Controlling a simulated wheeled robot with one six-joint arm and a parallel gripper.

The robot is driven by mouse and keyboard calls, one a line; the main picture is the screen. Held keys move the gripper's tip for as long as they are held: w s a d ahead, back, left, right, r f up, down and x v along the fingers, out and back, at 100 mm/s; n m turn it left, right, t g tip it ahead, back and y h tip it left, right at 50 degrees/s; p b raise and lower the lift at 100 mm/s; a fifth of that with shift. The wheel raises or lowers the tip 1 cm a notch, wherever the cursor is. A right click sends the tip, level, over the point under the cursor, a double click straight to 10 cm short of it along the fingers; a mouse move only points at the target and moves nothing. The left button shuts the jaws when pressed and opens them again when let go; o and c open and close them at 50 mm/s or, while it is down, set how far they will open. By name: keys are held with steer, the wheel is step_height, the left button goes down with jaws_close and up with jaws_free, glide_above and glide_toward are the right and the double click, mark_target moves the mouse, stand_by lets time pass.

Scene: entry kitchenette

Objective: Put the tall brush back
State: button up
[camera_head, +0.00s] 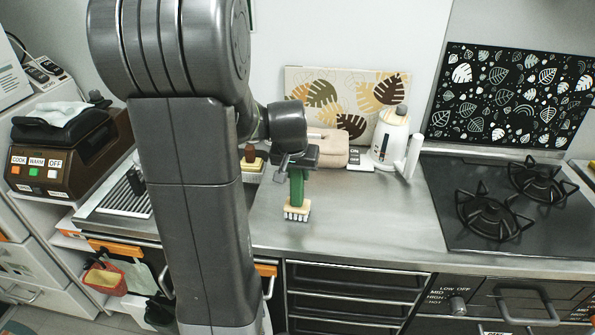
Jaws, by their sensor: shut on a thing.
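The tall brush has a green handle (296,188) and a pale head (297,209) with white bristles facing down. My gripper (297,165) is shut on the upper part of the green handle, and the brush hangs upright below it. The brush is over the steel counter (365,225), near the counter's front half. I cannot tell whether the bristles touch the counter. The fingertips are partly hidden by the gripper body.
A white kettle (388,138) and a tan appliance (330,150) stand behind the brush. A small brown-topped item (250,154) is left of the gripper. A black stove (510,205) is at the right. My arm hides part of the sink area (120,200). Counter right of the brush is clear.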

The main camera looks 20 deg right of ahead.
steer(key=shift+f, duration=0.25)
steer(key=o, duration=1.1)
steer(key=shift+r, duration=0.1)
